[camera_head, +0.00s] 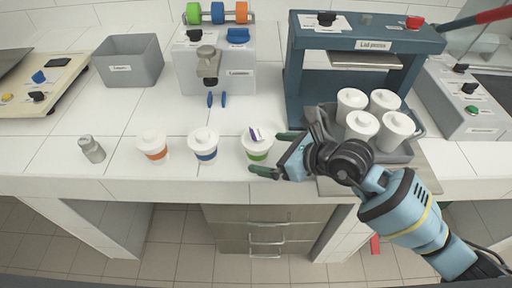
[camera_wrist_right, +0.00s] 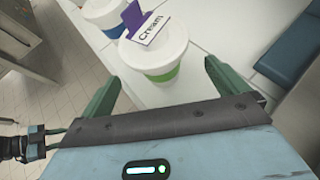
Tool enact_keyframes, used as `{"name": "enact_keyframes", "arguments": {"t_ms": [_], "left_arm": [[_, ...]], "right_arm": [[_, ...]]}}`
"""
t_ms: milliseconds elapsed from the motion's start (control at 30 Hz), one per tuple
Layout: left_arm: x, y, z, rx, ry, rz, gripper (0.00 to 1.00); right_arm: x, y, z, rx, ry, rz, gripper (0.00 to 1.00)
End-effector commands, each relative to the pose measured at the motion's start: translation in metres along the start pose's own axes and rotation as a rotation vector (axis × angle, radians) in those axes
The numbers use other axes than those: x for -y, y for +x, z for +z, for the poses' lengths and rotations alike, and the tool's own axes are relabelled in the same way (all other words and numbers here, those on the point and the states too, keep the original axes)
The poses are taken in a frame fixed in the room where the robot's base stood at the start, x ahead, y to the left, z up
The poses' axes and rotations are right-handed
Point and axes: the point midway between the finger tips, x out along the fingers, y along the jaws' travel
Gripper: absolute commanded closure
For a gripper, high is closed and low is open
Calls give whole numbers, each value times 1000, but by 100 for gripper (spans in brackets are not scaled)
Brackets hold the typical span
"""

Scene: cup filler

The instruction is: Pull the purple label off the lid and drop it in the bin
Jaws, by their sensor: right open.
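A white cup with a green band (camera_head: 257,150) stands near the counter's front edge, its white lid on. In the right wrist view the cup (camera_wrist_right: 158,62) stands beyond and between the spread fingers (camera_wrist_right: 155,85). A grey open bin (camera_head: 130,68) stands at the back left. What seems my left gripper (camera_wrist_right: 45,140) shows partly at the wrist view's left edge.
Cups with blue (camera_head: 204,148) and orange (camera_head: 153,148) bands stand to the left, beyond them a small grey canister (camera_head: 91,149). The lid press (camera_head: 370,45) and a grey tray (camera_head: 414,122) of white cups stand right. Open counter lies before the bin.

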Motion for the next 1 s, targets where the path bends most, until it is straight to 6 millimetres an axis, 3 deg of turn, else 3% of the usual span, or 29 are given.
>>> {"name": "enact_keyframes", "arguments": {"t_ms": [300,767,1000], "left_arm": [[0,4,0,-3,-1,2,64],[0,6,3,3,-1,2,64],[0,6,5,7,-1,2,64]], "right_arm": [[0,33,0,1,1,0,1],[0,40,1,1,-1,-1,1],[0,40,0,1,0,-1,31]]}}
